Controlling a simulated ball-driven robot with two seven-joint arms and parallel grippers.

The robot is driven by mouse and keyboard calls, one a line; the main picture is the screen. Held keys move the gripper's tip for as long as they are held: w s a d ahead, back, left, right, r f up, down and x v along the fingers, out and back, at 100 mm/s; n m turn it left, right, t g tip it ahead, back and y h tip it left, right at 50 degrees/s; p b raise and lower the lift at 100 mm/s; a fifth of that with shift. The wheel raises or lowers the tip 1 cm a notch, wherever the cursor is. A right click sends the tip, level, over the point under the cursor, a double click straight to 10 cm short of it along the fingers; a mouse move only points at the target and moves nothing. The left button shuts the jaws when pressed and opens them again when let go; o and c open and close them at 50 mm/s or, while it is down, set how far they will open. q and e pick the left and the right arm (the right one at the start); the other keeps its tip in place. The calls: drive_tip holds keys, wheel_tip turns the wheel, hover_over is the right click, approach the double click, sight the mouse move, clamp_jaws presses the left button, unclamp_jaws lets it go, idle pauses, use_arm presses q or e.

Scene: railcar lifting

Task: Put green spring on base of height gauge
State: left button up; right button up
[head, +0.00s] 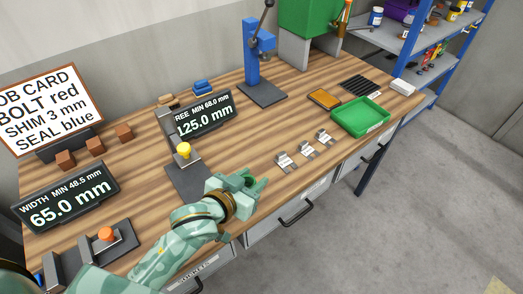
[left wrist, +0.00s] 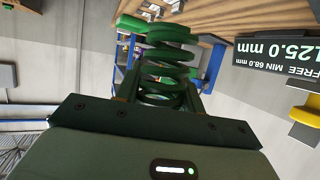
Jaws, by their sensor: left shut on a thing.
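My left gripper (head: 252,186) is shut on the green spring, low over the front part of the workbench. In the left wrist view the green spring (left wrist: 168,62) sits between the dark fingers, its coils showing clearly. In the head view the spring is mostly hidden by the gripper. The height gauge has a dark flat base (head: 188,180), a yellow knob (head: 183,150) and a display (head: 205,115) reading 125.0 mm. The gripper is just right of the base, and the spring is apart from it. The yellow knob also shows in the left wrist view (left wrist: 302,130). My right gripper is not in view.
Small metal clips with labels (head: 305,150) lie right of the gripper. A blue press (head: 252,60) stands behind. A width gauge (head: 105,240) is at front left, with brown blocks (head: 95,147) behind.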

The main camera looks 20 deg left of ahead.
use_arm(q)
drive_tip(key=shift+s+r, duration=0.2)
drive_tip(key=shift+s, duration=0.1)
drive_tip(key=shift+s+f, duration=0.15)
drive_tip(key=w+a+r+n+y+b, duration=0.3)
drive_tip(key=a+r+y+b, duration=0.1)
drive_tip(key=a+b, duration=0.3)
drive_tip(key=shift+w+a+r+n+t, duration=0.3)
drive_tip(key=shift+r+t, duration=0.1)
drive_tip(key=shift+r, duration=0.3)
drive_tip(key=shift+s, duration=0.1)
